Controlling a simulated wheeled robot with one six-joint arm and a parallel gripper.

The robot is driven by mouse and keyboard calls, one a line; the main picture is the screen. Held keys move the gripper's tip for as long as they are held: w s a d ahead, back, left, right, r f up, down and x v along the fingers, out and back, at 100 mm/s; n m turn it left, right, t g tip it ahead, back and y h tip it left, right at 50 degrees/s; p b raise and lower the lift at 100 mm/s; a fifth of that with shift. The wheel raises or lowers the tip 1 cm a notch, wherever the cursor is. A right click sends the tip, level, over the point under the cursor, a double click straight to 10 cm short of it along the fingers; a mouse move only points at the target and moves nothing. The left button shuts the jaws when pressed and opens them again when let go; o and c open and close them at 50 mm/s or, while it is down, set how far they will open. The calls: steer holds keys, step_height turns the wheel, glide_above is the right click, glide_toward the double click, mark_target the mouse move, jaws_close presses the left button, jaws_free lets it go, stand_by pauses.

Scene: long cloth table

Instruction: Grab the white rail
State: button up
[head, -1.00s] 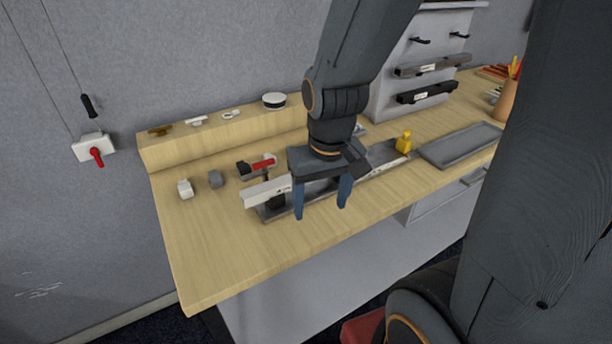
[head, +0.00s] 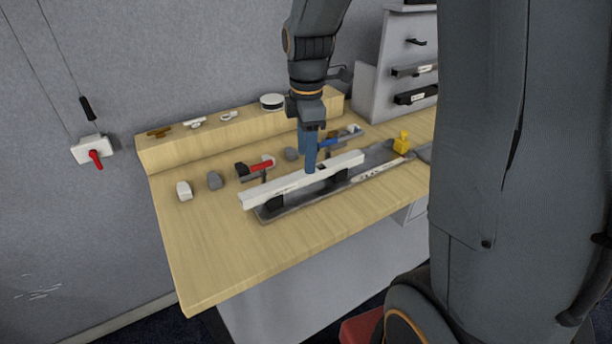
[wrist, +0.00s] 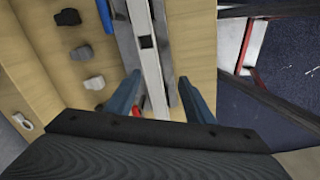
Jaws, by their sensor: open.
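The white rail (head: 278,188) is a long pale bar resting on dark supports on a grey base plate (head: 285,210) on the table. My gripper (head: 308,166) points down at the middle of the rail, with its blue fingers overlapping it in the head view. In the wrist view the rail (wrist: 150,65) runs up the picture between the two open fingers (wrist: 159,82), closer to the left one. Contact between fingers and rail cannot be told. The rail's lower end in the wrist view is hidden by my gripper's body.
A red-handled clamp (head: 262,167) and a blue-handled clamp (head: 332,141) stand behind the rail. A yellow piece (head: 402,142) stands to the right. The table's front left (head: 210,255) is clear.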

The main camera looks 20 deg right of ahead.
mark_target(306, 177)
steer(key=n, duration=0.1)
steer(key=w+n, duration=0.2)
steer(key=shift+w+d+r+n, duration=0.2)
steer(key=shift+d+r+n, duration=0.1)
steer(key=shift+r, duration=0.05)
steer(key=shift+f, duration=0.1)
steer(key=shift+s+f+p, duration=0.2)
steer(key=shift+f+p, duration=1.35)
steer(key=shift+f, duration=2.25)
jaws_close()
steer(key=shift+r, duration=0.15)
